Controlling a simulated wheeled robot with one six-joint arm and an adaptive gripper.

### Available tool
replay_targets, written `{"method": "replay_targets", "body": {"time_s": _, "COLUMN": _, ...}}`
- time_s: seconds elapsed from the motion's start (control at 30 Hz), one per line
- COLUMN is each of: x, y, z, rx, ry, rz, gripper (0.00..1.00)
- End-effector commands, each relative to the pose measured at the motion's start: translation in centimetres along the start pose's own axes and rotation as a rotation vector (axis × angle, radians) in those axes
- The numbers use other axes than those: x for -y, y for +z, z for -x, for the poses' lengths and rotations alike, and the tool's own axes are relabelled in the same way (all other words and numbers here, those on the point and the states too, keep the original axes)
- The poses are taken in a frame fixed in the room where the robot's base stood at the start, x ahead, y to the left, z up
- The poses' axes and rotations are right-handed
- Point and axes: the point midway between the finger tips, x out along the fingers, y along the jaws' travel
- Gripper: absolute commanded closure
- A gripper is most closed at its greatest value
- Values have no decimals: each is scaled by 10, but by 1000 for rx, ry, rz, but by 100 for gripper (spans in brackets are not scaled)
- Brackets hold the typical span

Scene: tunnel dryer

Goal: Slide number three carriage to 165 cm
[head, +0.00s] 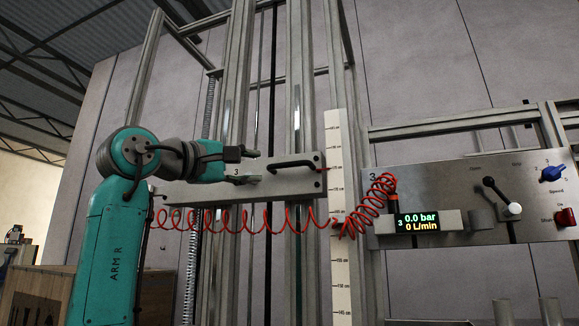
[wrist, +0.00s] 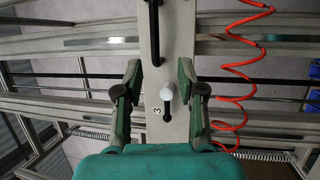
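The number three carriage is a pale grey plate (head: 303,188) across two vertical rails, with a black bar handle (head: 291,164) on its right part. In the wrist view the plate (wrist: 179,50) runs up the middle, with its "3" mark, the handle (wrist: 154,35) and a white ball-ended black lever (wrist: 167,96). My gripper (head: 246,166) is in front of the plate's left part. In the wrist view its open fingers (wrist: 161,91) stand either side of the lever, apart from it. The upright scale (head: 341,240) reads 155 cm well below the carriage; marks beside the carriage are too small to read.
A red coiled hose (head: 255,222) hangs below the carriage, across the rails to the panel.

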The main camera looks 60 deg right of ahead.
Motion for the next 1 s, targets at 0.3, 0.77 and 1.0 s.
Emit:
{"method": "replay_targets", "body": {"time_s": 0.3, "x": -10, "y": 14, "z": -20, "rx": 25, "ry": -16, "rz": -1, "gripper": 61}}
{"method": "replay_targets", "body": {"time_s": 0.77, "x": -8, "y": 15, "z": -95, "rx": 24, "ry": -15, "rz": -1, "gripper": 61}}
{"method": "replay_targets", "body": {"time_s": 1.0, "x": -8, "y": 15, "z": -111, "rx": 22, "ry": -15, "rz": -1, "gripper": 61}}
